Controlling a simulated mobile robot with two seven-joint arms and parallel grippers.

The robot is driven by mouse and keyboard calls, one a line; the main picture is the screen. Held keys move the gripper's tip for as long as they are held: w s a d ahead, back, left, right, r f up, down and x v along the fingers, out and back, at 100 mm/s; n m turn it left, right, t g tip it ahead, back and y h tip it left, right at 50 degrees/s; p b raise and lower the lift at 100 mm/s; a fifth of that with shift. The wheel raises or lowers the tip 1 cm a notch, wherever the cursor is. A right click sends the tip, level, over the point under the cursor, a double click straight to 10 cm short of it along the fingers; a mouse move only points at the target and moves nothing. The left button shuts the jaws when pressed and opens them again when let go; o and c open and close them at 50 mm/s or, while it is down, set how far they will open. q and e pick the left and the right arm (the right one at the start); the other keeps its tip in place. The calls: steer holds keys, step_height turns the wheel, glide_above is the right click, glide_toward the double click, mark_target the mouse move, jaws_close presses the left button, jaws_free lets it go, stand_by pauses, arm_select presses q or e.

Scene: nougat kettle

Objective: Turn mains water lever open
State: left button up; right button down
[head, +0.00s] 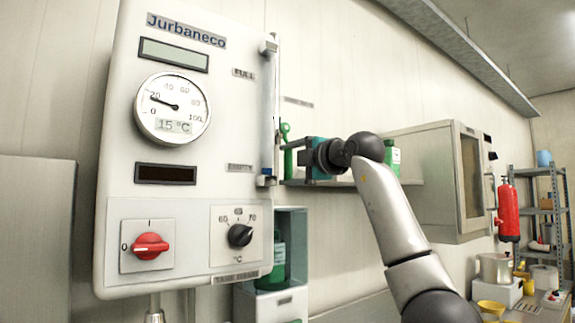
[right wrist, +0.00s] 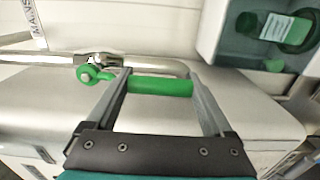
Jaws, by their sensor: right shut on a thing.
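The green mains water lever (right wrist: 160,86) lies across the right wrist view, with its round pivot end at the left on a metal pipe (right wrist: 45,59). In the head view the lever (head: 285,132) shows beside the control panel, its round end up and its handle hanging down. My right gripper (right wrist: 160,76) is shut on the lever's handle, one finger at each side of the green grip. In the head view my right gripper (head: 301,156) is at the lever, its fingertips hard to make out. My left gripper is out of view.
The white control panel (head: 120,150) with gauge and knobs stands left of the lever. A shelf (head: 412,182) with a green bottle (head: 392,157) is behind my right wrist. A cabinet (head: 435,175) and a red fire extinguisher (head: 509,212) are farther right.

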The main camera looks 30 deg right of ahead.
stand_by(0.3)
jaws_free()
steer(key=s+b, duration=0.5)
steer(key=s, duration=1)
steer(key=shift+s+d, duration=0.15)
steer(key=shift+d, duration=0.1)
